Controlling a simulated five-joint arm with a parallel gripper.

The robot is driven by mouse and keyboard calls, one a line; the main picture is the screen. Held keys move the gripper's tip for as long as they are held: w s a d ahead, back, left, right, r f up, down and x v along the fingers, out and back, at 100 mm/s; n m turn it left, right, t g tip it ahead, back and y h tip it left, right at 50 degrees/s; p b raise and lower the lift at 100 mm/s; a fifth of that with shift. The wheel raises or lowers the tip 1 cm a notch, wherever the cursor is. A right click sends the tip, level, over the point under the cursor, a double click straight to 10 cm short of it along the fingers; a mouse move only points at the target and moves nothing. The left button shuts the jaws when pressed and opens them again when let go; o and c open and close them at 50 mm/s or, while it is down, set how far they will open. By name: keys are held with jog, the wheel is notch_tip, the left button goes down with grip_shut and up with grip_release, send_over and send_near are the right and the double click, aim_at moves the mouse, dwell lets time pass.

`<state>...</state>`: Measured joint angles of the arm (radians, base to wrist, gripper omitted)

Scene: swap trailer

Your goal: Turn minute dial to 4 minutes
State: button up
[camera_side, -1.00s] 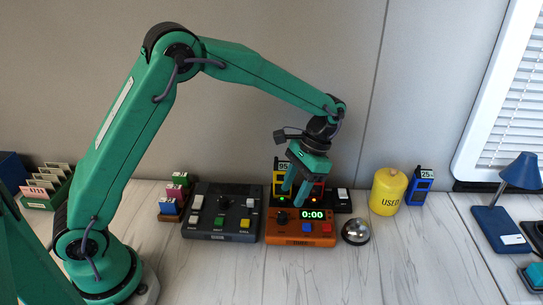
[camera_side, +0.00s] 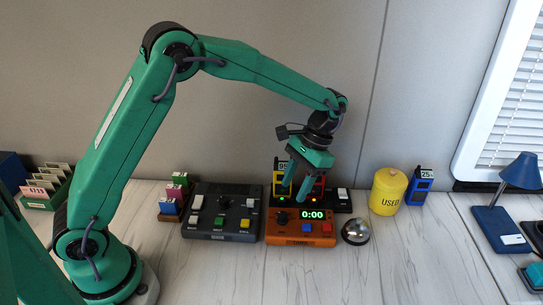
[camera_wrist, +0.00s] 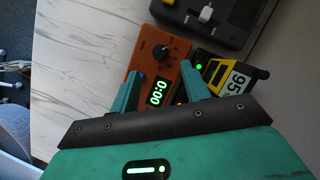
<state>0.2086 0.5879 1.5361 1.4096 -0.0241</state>
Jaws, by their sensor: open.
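The orange timer box (camera_side: 274,238) stands on the table in the side view, and its green display reads 0:00. Its black minute dial (camera_side: 282,217) is at the box's left end, with a blue and a red button below the display. In the wrist view the dial (camera_wrist: 160,52) lies beyond my fingertips, and the display (camera_wrist: 159,90) shows between my fingers. My gripper (camera_side: 294,193) is open and empty, pointing down above the timer, near its back edge. It also shows in the wrist view (camera_wrist: 160,78), apart from the dial.
A dark control panel (camera_side: 223,236) stands left of the timer. Behind it is a black charger base (camera_side: 338,207) with upright battery packs. Front table is clear.

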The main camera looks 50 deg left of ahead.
aim_at(283, 215)
jog(key=shift+x, duration=3.85)
jog(key=shift+d, duration=0.1)
jog(key=shift+c, duration=0.5)
jog(key=c, duration=0.9)
jog(key=shift+m, duration=0.3)
jog(key=shift+d+m, duration=0.1)
jog(key=shift+m, duration=0.7)
jog(key=o, duration=1)
